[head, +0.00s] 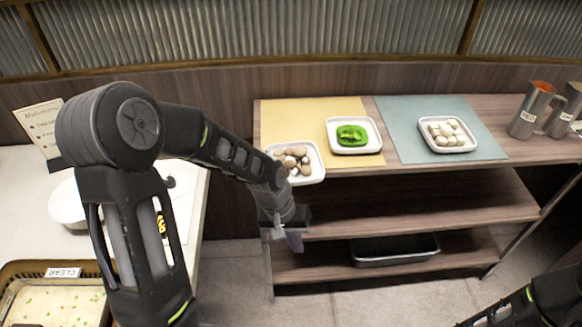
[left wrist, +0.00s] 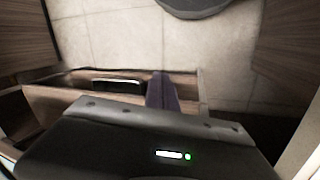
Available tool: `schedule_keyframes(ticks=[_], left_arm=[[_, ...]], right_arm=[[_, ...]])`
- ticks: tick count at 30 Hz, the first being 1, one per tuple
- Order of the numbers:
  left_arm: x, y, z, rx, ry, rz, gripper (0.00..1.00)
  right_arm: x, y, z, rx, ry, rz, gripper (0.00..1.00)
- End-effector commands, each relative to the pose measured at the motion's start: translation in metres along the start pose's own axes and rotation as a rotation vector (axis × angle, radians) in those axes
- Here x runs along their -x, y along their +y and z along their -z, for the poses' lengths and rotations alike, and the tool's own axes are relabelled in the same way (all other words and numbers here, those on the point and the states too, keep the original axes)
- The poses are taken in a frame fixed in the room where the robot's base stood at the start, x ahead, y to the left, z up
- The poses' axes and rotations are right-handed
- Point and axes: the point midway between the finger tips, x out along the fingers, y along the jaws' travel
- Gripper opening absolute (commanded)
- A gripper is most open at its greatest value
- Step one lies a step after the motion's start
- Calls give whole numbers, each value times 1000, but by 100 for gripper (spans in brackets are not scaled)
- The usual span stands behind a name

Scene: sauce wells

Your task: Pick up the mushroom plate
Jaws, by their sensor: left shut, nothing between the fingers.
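A white plate (head: 319,170) of brown mushrooms (head: 297,158) sits at the left front corner of the top shelf, partly over the yellow mat's edge. Its lower left side is close to my left arm in the picture. My left gripper (head: 295,242) is below and in front of this plate, beside the shelf's left end, pointing down. Its purple fingers are shut and empty; they also show in the left wrist view (left wrist: 161,90). The plate is not visible in the left wrist view. Of my right arm only links show at the bottom right; its gripper is out of frame.
A plate of green peppers (head: 372,147) stands on the yellow mat (head: 275,117). A plate of pale round pieces (head: 425,123) stands on the blue-green mat (head: 400,145). Metal pitchers (head: 527,118) stand far right. A dark tray (head: 395,260) is on the bottom shelf.

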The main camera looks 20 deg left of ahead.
Motion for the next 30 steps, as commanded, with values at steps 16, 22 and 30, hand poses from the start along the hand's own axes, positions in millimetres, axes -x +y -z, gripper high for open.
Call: schedule_keyframes(ticks=[16,22,30], left_arm=[[-182,36,-160,-81,-14,-98,0],[-185,36,-164,-85,-7,-95,0],[-185,36,-164,-84,-7,-96,13]], right_arm=[[0,0,0,0,0,0,0],[0,0,0,0,0,0,0],[0,0,0,0,0,0,0]])
